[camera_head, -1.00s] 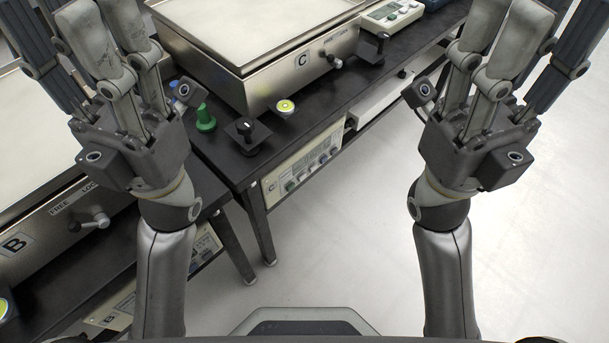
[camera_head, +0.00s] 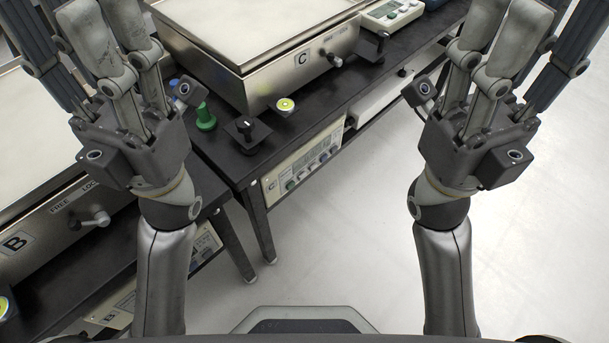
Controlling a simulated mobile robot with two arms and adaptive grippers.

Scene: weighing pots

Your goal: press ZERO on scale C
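Scale C (camera_head: 300,72) is a steel box with a pale weighing plate and a "C" label, at the top centre on a black bench. A control panel (camera_head: 304,160) marked "C" hangs under the bench's front edge, with a display and a row of small buttons; their lettering is too small to read. My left gripper (camera_head: 95,35) is raised at the upper left, fingers spread and empty. My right gripper (camera_head: 520,40) is raised at the upper right, also spread and empty, right of the panel. Neither touches the panel. Some fingertips are cut off at the top.
Scale B (camera_head: 40,225) stands on a bench at the left. Another control unit (camera_head: 392,12) is at the top. Open floor (camera_head: 350,240) lies between my arms.

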